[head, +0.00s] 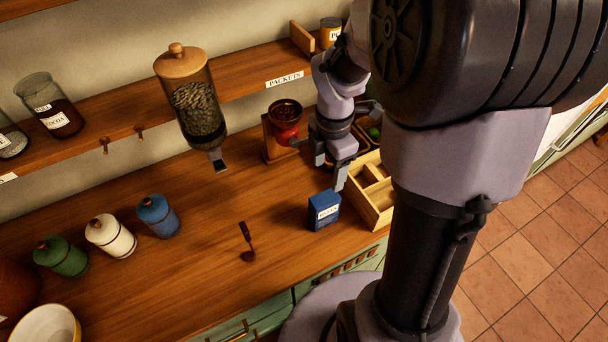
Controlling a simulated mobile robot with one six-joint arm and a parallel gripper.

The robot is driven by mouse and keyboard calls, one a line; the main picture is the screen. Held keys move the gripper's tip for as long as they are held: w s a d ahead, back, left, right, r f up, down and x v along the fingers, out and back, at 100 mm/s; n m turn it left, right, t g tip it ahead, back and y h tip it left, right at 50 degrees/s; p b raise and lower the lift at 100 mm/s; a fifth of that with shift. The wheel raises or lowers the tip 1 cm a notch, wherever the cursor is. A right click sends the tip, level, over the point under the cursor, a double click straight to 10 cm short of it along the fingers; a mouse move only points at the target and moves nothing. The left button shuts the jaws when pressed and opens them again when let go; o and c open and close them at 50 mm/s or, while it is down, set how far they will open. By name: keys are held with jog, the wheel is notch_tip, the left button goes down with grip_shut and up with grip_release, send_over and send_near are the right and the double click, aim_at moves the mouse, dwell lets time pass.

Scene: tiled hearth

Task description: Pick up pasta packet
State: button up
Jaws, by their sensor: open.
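The pasta packet (323,213) is a small blue box with a white label, standing on the wooden counter near its front edge. My gripper (330,178) is open above and just behind the packet, its fingers pointing down. Nothing shows between the fingers. I cannot tell the exact gap between the fingertips and the packet's top.
A wooden divided crate (382,212) stands close to the packet's right. A dark scoop (247,243) lies to the left. Canisters, including a blue one (157,216), stand farther left. A shelf (245,84) runs above.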

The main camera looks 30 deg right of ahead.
aim_at(326, 197)
notch_tip(326, 197, down, 12)
jog(key=b, duration=0.4)
jog(key=shift+d+r, duration=0.1)
jog(key=shift+r, duration=0.05)
jog(key=f+b, duration=0.1)
jog(key=f, duration=0.1)
jog(key=f+b, duration=0.1)
jog(key=f, duration=0.2)
jog(key=shift+s+a+b, duration=0.1)
jog(key=shift+a+b, duration=0.1)
jog(key=shift+b, duration=0.2)
jog(key=shift+r, duration=0.15)
jog(key=shift+c, duration=0.4)
grip_shut()
